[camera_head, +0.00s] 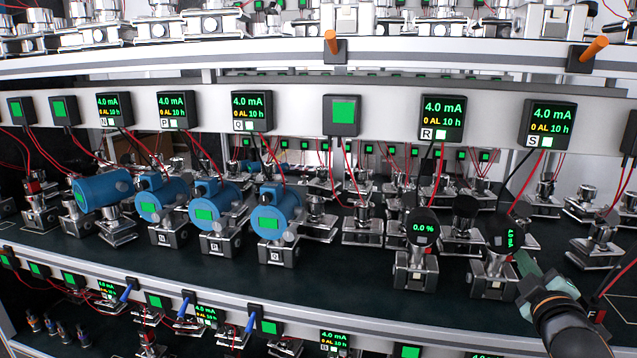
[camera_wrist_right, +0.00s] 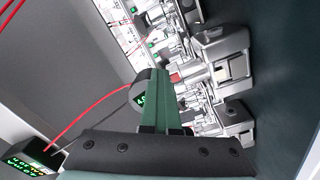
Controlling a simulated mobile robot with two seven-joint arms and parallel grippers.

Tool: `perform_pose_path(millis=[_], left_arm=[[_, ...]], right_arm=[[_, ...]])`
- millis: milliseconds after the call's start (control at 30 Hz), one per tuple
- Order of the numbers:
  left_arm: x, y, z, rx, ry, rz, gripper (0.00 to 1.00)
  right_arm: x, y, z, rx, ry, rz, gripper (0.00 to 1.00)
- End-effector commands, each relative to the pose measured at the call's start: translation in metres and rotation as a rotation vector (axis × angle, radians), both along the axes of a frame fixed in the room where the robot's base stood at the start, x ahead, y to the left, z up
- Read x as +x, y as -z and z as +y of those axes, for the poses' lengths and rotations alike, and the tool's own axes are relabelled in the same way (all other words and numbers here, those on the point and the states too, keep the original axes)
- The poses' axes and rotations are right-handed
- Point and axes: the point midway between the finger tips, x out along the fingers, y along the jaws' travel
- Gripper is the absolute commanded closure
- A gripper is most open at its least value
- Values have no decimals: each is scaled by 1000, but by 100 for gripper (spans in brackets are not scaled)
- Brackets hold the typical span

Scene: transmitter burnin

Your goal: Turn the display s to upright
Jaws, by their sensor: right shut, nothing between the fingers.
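The display s (camera_head: 504,232) is a round black transmitter face on a metal base, at the right of the middle shelf in the head view. Its green text runs sideways, a quarter turn from upright. My right gripper (camera_head: 523,263) reaches in from the lower right, its green fingers shut with nothing between them, close to the lower right rim of the display. In the right wrist view the fingers (camera_wrist_right: 155,76) partly cover the dark display (camera_wrist_right: 141,92). I cannot tell whether they touch it. My left gripper is not in view.
The S readout box (camera_head: 547,125) hangs above, with red and black wires running down. A similar display reading 0.0 % (camera_head: 422,228) stands upright to the left. Several blue transmitters (camera_head: 272,212) stand farther left. Bare metal bases (camera_head: 597,245) stand to the right.

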Motion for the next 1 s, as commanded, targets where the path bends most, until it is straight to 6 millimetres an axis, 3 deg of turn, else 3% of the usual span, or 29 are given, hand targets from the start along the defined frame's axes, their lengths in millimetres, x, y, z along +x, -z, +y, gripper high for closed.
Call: perform_pose_path(millis=[600,1000], left_arm=[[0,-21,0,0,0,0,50],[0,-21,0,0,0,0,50]], right_arm=[[-2,-14,-5,-1,-5,-10,100],[-3,-23,-9,-1,-5,-9,100]])
